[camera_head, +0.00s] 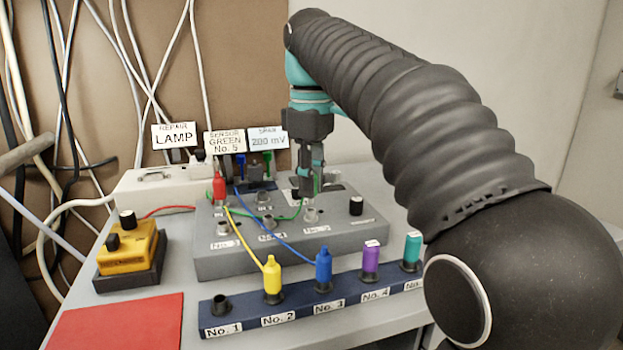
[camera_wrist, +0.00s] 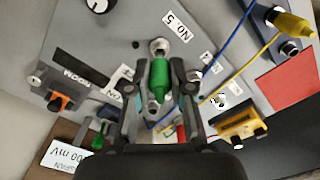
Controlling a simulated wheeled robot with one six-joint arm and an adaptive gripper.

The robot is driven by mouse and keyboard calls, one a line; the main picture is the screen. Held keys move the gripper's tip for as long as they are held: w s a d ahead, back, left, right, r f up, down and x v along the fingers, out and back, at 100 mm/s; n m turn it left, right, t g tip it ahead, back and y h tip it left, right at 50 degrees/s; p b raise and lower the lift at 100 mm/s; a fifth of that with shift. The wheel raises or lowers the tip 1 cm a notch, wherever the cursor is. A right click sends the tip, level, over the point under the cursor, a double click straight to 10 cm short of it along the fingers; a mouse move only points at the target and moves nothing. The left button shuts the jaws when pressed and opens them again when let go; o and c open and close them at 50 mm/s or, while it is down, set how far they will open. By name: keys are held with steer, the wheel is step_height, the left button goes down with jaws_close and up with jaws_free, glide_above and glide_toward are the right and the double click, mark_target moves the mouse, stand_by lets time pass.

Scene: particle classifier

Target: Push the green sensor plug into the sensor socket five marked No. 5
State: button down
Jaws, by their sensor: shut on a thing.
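My gripper (camera_head: 307,183) points down over the grey panel box (camera_head: 235,262). In the wrist view my gripper (camera_wrist: 162,85) is shut on the green sensor plug (camera_wrist: 160,78), which sits between the two fingers. In the head view the fingers mostly hide the plug. The socket marked No. 5 (camera_wrist: 159,46) is a pale metal ring just beyond the plug's front end. In the head view this socket (camera_head: 310,214) shows just below the fingertips. I cannot tell whether plug and socket touch. The No. 5 label (camera_wrist: 177,26) lies beside the socket.
A red plug (camera_head: 219,186) stands in the panel's left part. A blue rack (camera_head: 337,302) in front holds yellow, blue, purple and teal plugs; its No. 1 place is empty. Yellow and blue leads cross the panel. A black knob (camera_head: 356,205) stands right of the socket.

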steer(key=shift+p, duration=0.3)
steer(key=shift+f+b, duration=0.7)
steer(key=shift+f, duration=0.8)
stand_by(0.4)
steer(key=c, duration=1)
jaws_free()
steer(key=shift+o, duration=0.2)
steer(key=shift+r, duration=0.1)
steer(key=shift+r, duration=3.6)
